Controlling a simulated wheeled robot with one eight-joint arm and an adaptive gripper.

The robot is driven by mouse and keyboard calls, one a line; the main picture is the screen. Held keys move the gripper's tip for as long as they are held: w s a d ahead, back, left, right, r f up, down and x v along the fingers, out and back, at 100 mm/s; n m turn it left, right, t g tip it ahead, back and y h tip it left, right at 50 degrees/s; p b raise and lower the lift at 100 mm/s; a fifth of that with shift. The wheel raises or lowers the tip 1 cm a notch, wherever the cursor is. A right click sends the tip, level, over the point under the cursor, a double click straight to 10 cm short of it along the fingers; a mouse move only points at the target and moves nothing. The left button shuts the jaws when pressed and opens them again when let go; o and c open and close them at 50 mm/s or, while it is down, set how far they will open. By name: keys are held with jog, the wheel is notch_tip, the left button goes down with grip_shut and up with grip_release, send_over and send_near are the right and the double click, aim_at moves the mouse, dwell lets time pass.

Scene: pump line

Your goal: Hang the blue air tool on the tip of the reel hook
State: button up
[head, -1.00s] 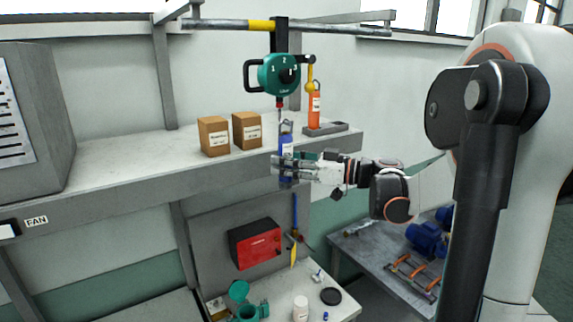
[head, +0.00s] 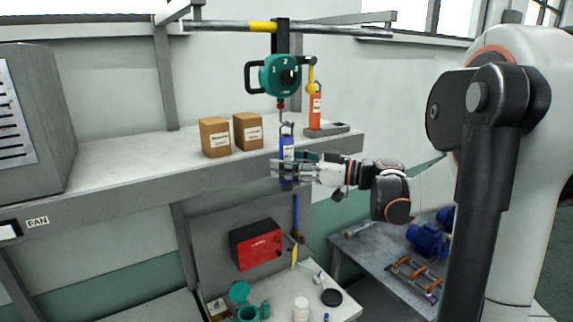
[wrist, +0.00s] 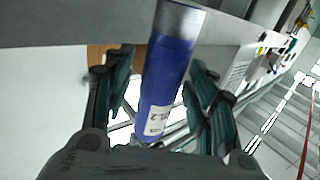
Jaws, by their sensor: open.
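The blue air tool (head: 287,147) is upright below the green reel (head: 280,75), in front of the shelf edge. A thin line with a red piece runs down from the reel to the hook (head: 287,126) at the tool's top; whether the tool's loop sits on the hook tip is too small to tell. My gripper (head: 284,170) is around the lower part of the tool. In the wrist view the blue tool (wrist: 168,75) stands between the two open fingers, with gaps visible on both sides.
Two cardboard boxes (head: 215,138) stand on the shelf (head: 120,165) left of the tool. An orange tool (head: 315,105) hangs or stands at the right over a grey tray (head: 327,130). A red case (head: 256,245) is mounted below the shelf.

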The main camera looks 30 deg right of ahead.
jog(key=v, duration=1.2)
